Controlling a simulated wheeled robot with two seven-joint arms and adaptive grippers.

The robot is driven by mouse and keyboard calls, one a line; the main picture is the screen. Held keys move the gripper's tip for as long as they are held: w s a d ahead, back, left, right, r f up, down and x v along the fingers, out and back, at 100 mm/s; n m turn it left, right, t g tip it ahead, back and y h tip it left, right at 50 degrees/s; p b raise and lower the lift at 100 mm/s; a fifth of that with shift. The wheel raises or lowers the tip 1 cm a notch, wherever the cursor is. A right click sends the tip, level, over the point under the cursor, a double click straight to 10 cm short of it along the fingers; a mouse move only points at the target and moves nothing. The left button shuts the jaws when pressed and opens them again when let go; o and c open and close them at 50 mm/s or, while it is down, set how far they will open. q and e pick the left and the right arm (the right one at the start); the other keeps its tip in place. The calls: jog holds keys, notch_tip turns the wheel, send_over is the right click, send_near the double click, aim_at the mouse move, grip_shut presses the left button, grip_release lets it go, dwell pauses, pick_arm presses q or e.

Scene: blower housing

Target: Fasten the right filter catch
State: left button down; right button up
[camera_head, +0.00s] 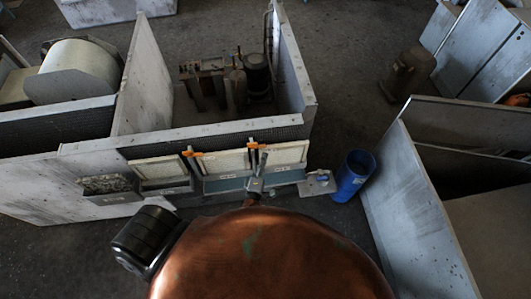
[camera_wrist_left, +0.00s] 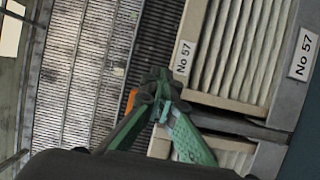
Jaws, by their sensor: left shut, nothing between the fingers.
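The blower housing has pale pleated filters in its front: a right filter (camera_head: 285,155), a middle filter (camera_head: 222,163) and a left filter (camera_head: 160,170). A small orange right catch (camera_head: 251,144) sits at the top between the middle and right filters; its exact turn is unclear. Another orange catch (camera_head: 190,154) sits further left. My left gripper (camera_head: 263,157) is shut and empty just beside the right catch. In the left wrist view its green fingers (camera_wrist_left: 160,84) meet at the filter edge and partly hide the orange catch (camera_wrist_left: 130,101). Contact cannot be told. My right gripper is out of view.
A dirty filter (camera_head: 106,184) lies at the left. A blue bin (camera_head: 353,176) and a small plate (camera_head: 317,183) stand right of the housing. Grey panels (camera_head: 415,205) stand further right. Open floor lies behind.

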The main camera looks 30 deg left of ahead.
pick_arm(q)
jog(key=v, duration=0.9)
jog(key=shift+w, duration=0.1)
jog(key=s+d+f+m+g+h+b, duration=0.15)
jog(key=s+f+m, duration=0.25)
jog(key=f, duration=0.6)
jog(key=s+f+m+g+h+b, duration=0.1)
jog(key=s+f+m+g+h, duration=0.3)
jog(key=f, duration=0.7)
jog(key=s+d+f+m+g+b, duration=0.1)
jog(key=s+f+m+b, duration=0.3)
jog(key=f, duration=0.6)
jog(key=s+a+f+m+g, duration=0.3)
jog(key=s+f, duration=0.3)
jog(key=s, duration=0.3)
jog(key=s+a+f+m+g+b, duration=0.1)
jog(key=s+a+f+m+g, duration=0.2)
jog(key=s+f, duration=0.4)
jog(key=s+a+f+m+g+y, duration=0.1)
jog(key=s+a+f+m+g, duration=0.3)
jog(key=s+f, duration=0.3)
jog(key=s, duration=0.3)
jog(key=shift+s+b, duration=0.3)
jog(key=shift+b, duration=0.05)
jog(key=shift+f, duration=0.1)
